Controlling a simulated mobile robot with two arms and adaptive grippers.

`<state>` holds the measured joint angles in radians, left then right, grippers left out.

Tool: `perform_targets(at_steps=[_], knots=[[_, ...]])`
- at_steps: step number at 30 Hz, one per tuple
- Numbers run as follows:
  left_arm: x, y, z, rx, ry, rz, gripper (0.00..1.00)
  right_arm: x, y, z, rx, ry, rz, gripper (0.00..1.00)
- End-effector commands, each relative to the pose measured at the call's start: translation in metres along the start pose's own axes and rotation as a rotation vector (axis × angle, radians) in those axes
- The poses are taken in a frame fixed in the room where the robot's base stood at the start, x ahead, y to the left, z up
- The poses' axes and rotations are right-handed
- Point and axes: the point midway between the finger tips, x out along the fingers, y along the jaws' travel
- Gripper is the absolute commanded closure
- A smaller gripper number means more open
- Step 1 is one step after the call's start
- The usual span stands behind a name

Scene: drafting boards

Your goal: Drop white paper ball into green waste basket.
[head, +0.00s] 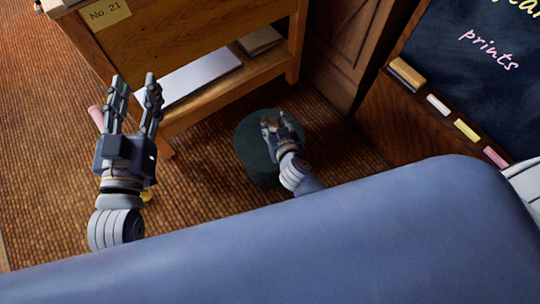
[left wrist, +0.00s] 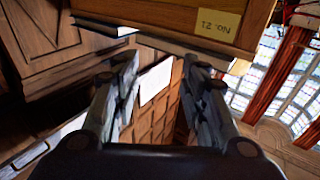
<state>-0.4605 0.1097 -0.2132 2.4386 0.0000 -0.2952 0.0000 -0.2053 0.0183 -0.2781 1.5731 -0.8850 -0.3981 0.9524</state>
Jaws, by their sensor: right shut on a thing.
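The green waste basket (head: 252,153) stands on the floor in the middle of the head view, dark and round. My right gripper (head: 271,122) is over the basket and hides part of it. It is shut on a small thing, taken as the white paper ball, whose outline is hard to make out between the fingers. My left gripper (head: 135,80) is open and empty, raised in front of the wooden cabinet, and its open fingers also show in the left wrist view (left wrist: 160,65).
A wooden cabinet (head: 195,50) labelled "No. 21" holds white paper (head: 190,84) on a low shelf. A chalkboard (head: 480,75) with chalks and an eraser is at the right. A pink object (head: 97,115) shows beside my left gripper. Woven floor around the basket is clear.

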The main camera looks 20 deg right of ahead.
Motion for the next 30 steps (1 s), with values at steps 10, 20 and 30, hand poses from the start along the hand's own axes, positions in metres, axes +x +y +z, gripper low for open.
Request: perform_targets(at_steps=[10, 20, 30], knots=[[-0.004, 0.007, -0.05, -0.008, 0.27, 0.015, 0.6, 0.006, 0.0, 0.013, -0.001, 0.0, 0.001, 0.68], [-0.022, 0.012, -0.094, -0.018, 0.521, 0.026, 0.6, 0.011, 0.0, 0.023, -0.002, 0.0, 0.0, 0.68], [-0.038, 0.014, -0.117, -0.025, 0.658, 0.032, 0.6, 0.013, 0.0, 0.028, 0.0, 0.0, 0.0, 0.68]])
